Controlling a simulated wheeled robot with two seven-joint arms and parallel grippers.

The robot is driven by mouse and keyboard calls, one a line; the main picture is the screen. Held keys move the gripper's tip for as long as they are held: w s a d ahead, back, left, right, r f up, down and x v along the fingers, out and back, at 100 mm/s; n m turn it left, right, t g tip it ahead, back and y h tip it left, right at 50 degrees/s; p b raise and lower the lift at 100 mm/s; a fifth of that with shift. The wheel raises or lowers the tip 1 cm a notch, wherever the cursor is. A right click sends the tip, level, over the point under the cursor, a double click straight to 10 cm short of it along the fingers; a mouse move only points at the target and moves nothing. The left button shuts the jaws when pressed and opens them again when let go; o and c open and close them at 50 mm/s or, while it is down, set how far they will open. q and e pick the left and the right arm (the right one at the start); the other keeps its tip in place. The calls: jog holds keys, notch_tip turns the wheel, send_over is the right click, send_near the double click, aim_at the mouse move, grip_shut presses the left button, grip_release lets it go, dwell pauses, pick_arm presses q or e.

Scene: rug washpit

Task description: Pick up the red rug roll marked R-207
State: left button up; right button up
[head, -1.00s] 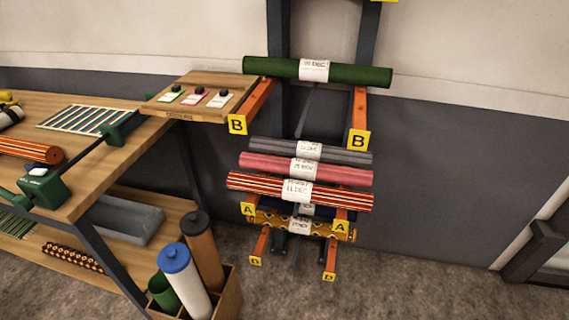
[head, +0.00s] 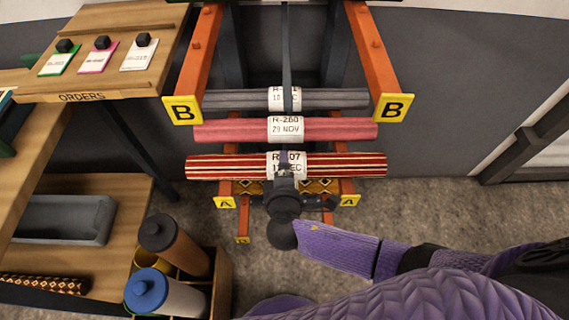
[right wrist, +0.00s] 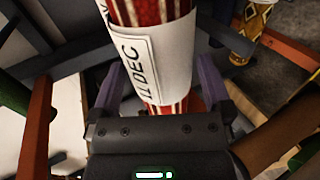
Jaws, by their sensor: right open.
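The red rug roll (head: 225,167) has cream stripes and lies level across the rack's A arms. Its white label (head: 299,161) is partly covered by my right gripper; "07" and "DEC" can be read. My right gripper (head: 285,173) is at the roll's middle, at the label. In the right wrist view the roll (right wrist: 150,12) runs between the two purple fingers of the open gripper (right wrist: 160,85), one on each side; I cannot tell whether they touch it. The label (right wrist: 155,60) faces that camera. My left gripper is not in view.
A pink roll (head: 230,131) marked R-260 and a grey roll (head: 235,99) lie just above. A yellow patterned roll (head: 318,186) is below. Orange B arms (head: 372,50) jut out overhead. The bench (head: 100,90) and a tube box (head: 222,285) stand left. Floor at right is clear.

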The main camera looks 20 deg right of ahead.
jog(key=b+x, duration=0.1)
jog(key=x, duration=0.2)
jog(key=shift+w+f, duration=0.15)
jog(key=shift+w, duration=0.15)
grip_shut()
